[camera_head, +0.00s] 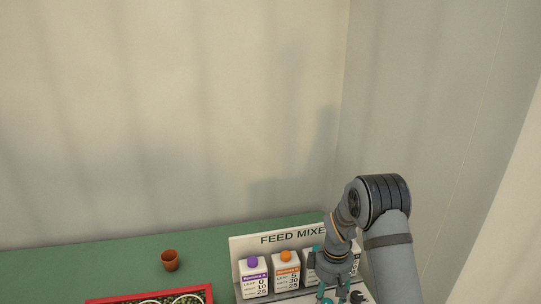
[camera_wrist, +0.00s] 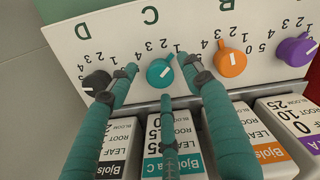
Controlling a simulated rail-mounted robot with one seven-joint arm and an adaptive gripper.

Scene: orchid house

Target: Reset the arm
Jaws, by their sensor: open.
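My gripper (camera_head: 340,291) is at the right of the feed mixer (camera_head: 292,238), low in the head view, in front of the cartons. In the wrist view its teal fingers (camera_wrist: 158,75) are spread apart with nothing held between them. The fingertips are around or just above the teal knob (camera_wrist: 160,73) marked C; I cannot tell whether they touch it. The upper arm bends down to the mixer from the right.
The wrist view shows a black knob (camera_wrist: 97,83), an orange knob (camera_wrist: 230,62) and a purple knob (camera_wrist: 296,50) on the white panel. Cartons (camera_head: 254,283) stand close by. A terracotta pot (camera_head: 170,261) and a red-edged tray (camera_head: 208,292) are at the left.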

